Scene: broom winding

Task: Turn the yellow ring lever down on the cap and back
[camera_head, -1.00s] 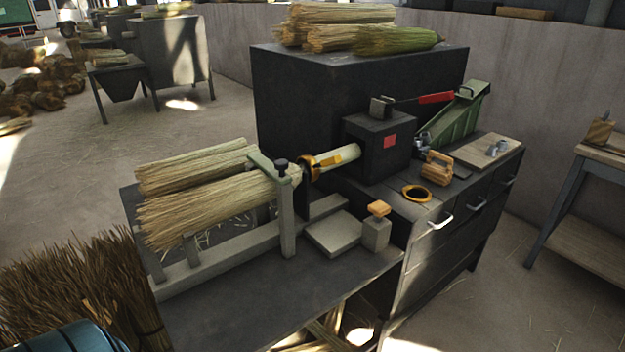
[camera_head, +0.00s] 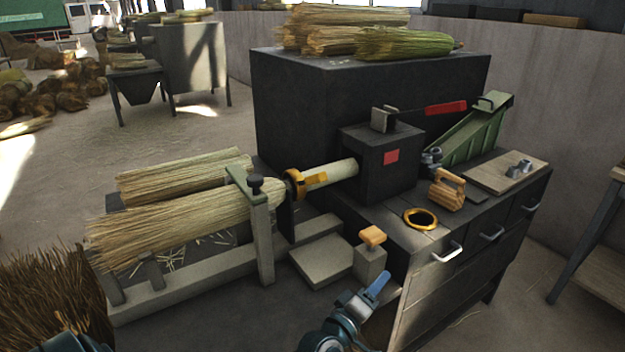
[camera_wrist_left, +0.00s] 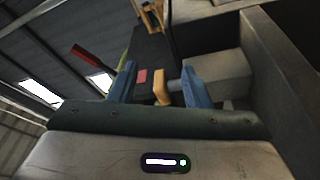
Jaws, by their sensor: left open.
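The yellow ring lever (camera_head: 294,184) sits around the dark cap at the end of the broom clamp, with its short yellow arm pointing right along the pale broom handle (camera_head: 331,172). My left gripper (camera_head: 378,284) is low at the front of the bench, below and right of the ring and apart from it. Its two blue fingers stand open in the left wrist view (camera_wrist_left: 160,88). An orange-topped grey post (camera_head: 371,258) stands just behind the gripper and shows between the fingers in the wrist view. My right gripper is not in view.
A straw broom (camera_head: 180,225) lies in the grey clamp frame (camera_head: 262,240). A dark box (camera_head: 378,165) with a red-handled lever (camera_head: 445,108) stands at the handle's end. A loose yellow-black ring (camera_head: 421,219) and a wooden block (camera_head: 447,190) lie on the drawer cabinet (camera_head: 400,238).

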